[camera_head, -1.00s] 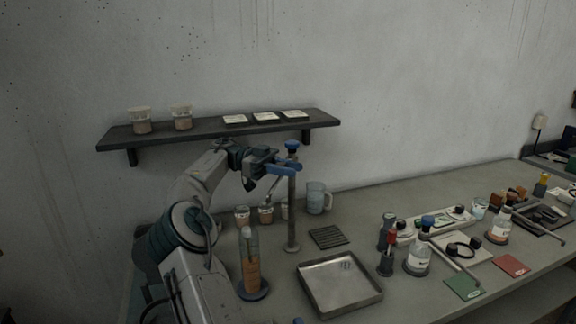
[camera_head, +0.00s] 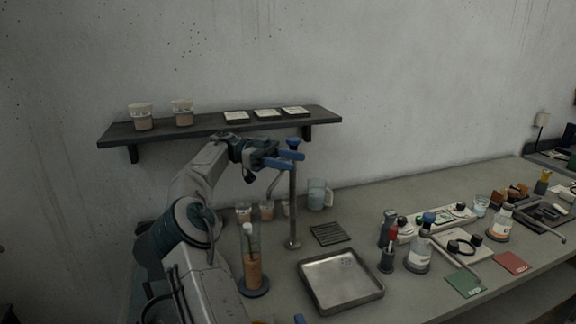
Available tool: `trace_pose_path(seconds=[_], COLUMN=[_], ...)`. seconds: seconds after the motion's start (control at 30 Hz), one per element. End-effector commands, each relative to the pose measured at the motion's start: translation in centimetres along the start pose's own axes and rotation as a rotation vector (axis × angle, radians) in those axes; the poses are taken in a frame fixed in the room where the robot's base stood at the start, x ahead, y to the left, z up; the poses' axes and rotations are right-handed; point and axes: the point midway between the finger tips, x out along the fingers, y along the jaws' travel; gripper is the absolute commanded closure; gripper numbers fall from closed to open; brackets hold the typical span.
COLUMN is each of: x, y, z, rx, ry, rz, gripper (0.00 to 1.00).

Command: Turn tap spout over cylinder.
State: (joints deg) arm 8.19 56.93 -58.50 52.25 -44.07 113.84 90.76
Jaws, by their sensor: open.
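The tap is a grey upright post (camera_head: 292,215) on a round foot, with a blue knob (camera_head: 294,145) on top. A thin bent grey spout (camera_head: 273,184) shows left of the post, its upper part hidden behind my gripper. The clear cylinder (camera_head: 253,270), with orange-brown contents and a dark blue base, stands on the bench in front and left of the post. My gripper (camera_head: 286,160), with blue fingers, is open beside the upper post, just below the knob. Whether the fingers touch the post or spout I cannot tell.
A metal tray (camera_head: 341,283) lies right of the cylinder, with a black slotted rack (camera_head: 330,234) behind it. A clear mug (camera_head: 318,195) stands behind the post. A wall shelf (camera_head: 215,128) is above my arm. Bottles (camera_head: 418,257) and tools crowd the right.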

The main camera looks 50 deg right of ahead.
Motion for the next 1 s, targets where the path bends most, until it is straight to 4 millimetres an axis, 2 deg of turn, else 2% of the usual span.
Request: trace_pose_path(seconds=[0.17,0.5,0.7,1.0], x=[0.1,6.9,10.1,11.7], y=[0.0,-0.1,-0.2,-0.2], z=[-3.0,-6.7,-8.8,-9.8], rx=[0.006,0.003,0.003,0.000], ry=[-0.001,-0.003,-0.002,0.000], rz=[-0.002,0.001,0.000,-0.001], gripper=[0.53,0.53,0.53,0.53])
